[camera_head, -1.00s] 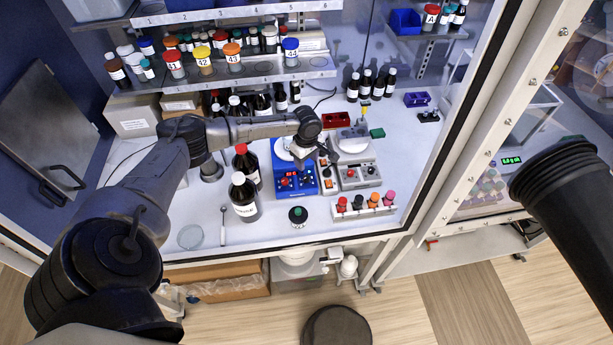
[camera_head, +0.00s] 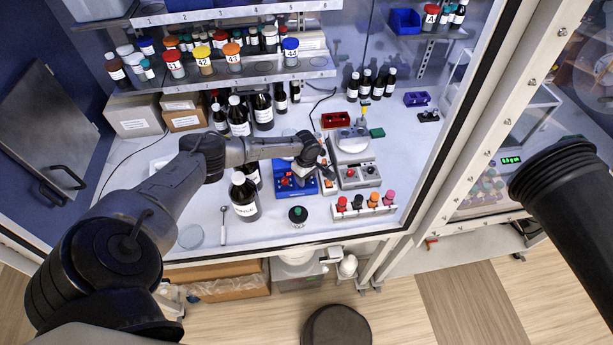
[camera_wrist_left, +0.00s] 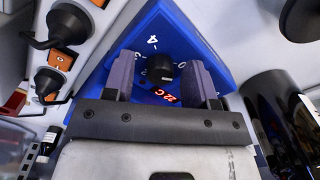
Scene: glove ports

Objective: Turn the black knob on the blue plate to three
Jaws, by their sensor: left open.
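The black knob (camera_wrist_left: 160,68) sits on the blue plate (camera_wrist_left: 218,60) in the left wrist view. The plate has white marks, a "4" on the far side of the knob, and a lit red "22 C" on the near side. My left gripper (camera_wrist_left: 158,80) is open, one finger on each side of the knob; I cannot tell whether they touch it. Which mark the knob points at is unclear. In the head view my left gripper (camera_head: 304,171) is over the blue plate's unit (camera_head: 291,187) and hides part of it. My right gripper is out of view.
A grey unit (camera_head: 356,177) stands right of the blue one. A brown bottle (camera_head: 243,200) is close on the left. A rack of colored caps (camera_head: 364,210) and a small green-topped item (camera_head: 298,214) are in front. A shelf of jars (camera_head: 240,75) is behind.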

